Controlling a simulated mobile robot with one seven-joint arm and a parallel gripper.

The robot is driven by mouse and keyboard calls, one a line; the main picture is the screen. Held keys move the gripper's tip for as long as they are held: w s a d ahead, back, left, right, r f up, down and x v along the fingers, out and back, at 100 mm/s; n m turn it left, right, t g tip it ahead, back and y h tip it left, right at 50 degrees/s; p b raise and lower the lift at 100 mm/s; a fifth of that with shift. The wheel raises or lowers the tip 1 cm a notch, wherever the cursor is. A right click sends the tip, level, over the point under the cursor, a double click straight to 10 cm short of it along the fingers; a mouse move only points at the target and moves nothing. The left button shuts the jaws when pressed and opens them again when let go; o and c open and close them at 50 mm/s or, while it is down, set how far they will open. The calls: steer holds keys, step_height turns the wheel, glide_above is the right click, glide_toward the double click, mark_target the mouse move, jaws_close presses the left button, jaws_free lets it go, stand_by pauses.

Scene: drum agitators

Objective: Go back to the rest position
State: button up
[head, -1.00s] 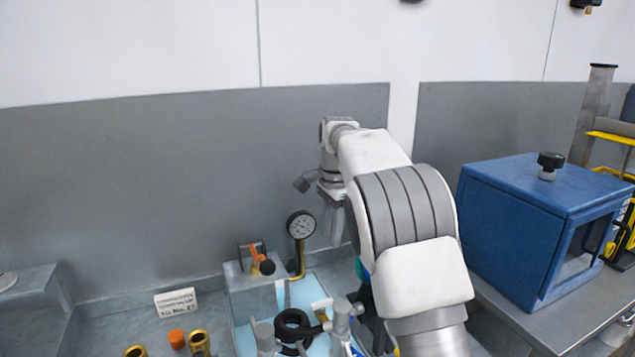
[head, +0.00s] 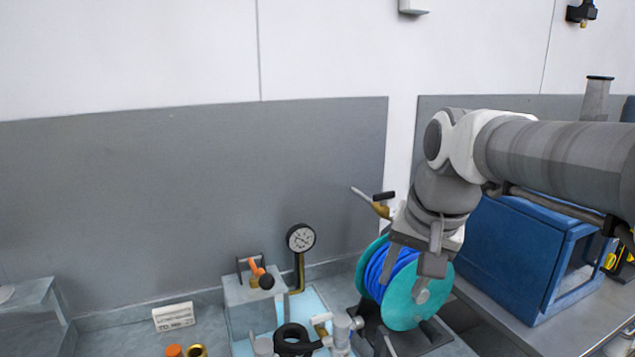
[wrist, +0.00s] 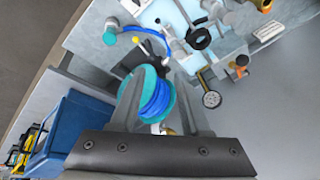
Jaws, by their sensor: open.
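My gripper (head: 414,258) is open and points down above a teal hose reel (head: 408,305) wound with blue hose, in the right half of the head view. It overlaps the reel in the picture, and I cannot tell how far above it hangs. In the wrist view the two fingers of my gripper (wrist: 160,108) stand apart with the reel (wrist: 155,95) seen between them. Nothing shows held in the fingers.
A blue box (head: 515,255) stands on the bench at right, behind my arm. A dial gauge (head: 300,238), a block with an orange-handled lever (head: 258,285) and a white label (head: 173,316) stand left of the reel. The grey wall's left part is clear.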

steer(key=s+d+f+n+t+h, duration=0.1)
steer(key=s+f+n, duration=0.3)
steer(key=s, duration=0.8)
step_height(320, 180, down, 2)
steer(key=shift+s+d+f+n+t, duration=0.1)
steer(key=shift+s+d+n+t, duration=0.2)
steer(key=shift+s+d+t, duration=0.1)
steer(key=shift+a, duration=0.1)
